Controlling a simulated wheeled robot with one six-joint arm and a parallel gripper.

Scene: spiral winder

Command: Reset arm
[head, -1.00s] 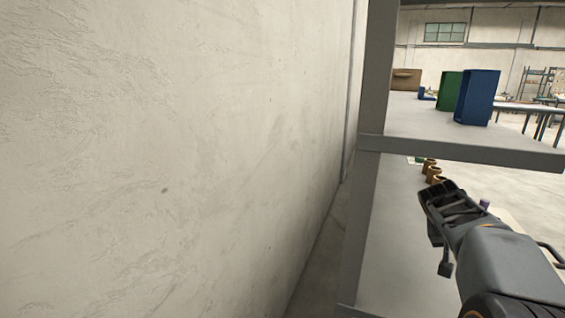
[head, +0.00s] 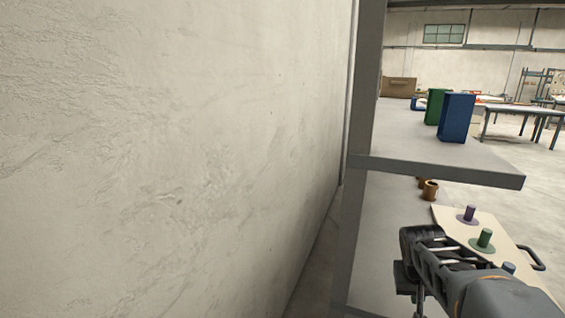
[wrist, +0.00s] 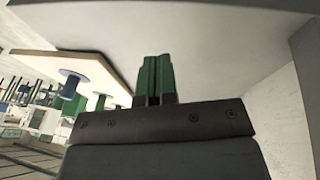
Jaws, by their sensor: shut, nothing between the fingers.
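My gripper (head: 418,245) hangs at the lower right of the head view, over the lower shelf and just left of a cream board. In the wrist view its two green fingers (wrist: 154,80) are together, with nothing between them. The cream board (head: 447,217) carries a purple peg (head: 470,213), a green peg (head: 485,238) and a blue peg (head: 509,268). My arm hides part of the board. The board also shows at the upper left of the wrist view (wrist: 60,58), clear of the fingers.
A grey shelf post (head: 362,110) and the upper shelf (head: 440,170) stand close to my gripper. A blue bin (head: 456,118) and a green bin (head: 434,106) are on the upper shelf. A brown cup (head: 430,190) stands behind the board. A wall (head: 180,150) fills the left.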

